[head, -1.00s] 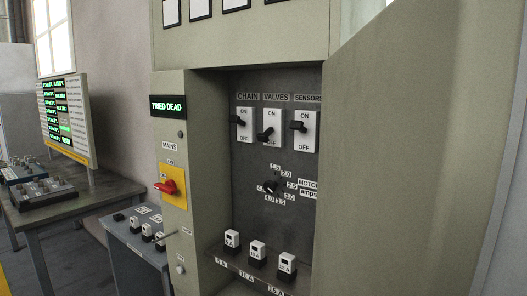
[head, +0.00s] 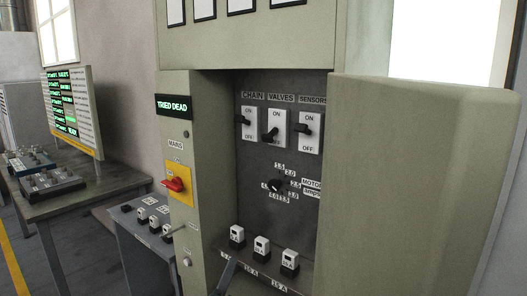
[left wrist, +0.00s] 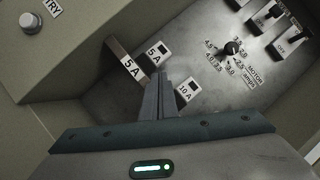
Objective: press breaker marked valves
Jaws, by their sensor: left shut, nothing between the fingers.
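The valves breaker (head: 274,128) is a white plate under the VALVES label, the middle of three inside the open cabinet. Its black lever sits lower than its neighbours' levers, nearer OFF. The chain breaker (head: 249,123) is left of it and the sensors breaker (head: 308,132) right. My left gripper (head: 229,270) barely shows at the bottom of the head view, below the breakers. In the left wrist view its fingers (left wrist: 160,82) are shut and empty, in front of the fuse shelf near the 5 A fuse (left wrist: 158,52). My right gripper is not in view.
The cabinet door (head: 410,170) stands on the right. Below the breakers are a motor amps dial (head: 276,186) and a shelf with three fuses (head: 262,246). A red mains switch (head: 174,184) and a TRIED DEAD display (head: 173,106) are on the left post. A table (head: 75,190) stands left.

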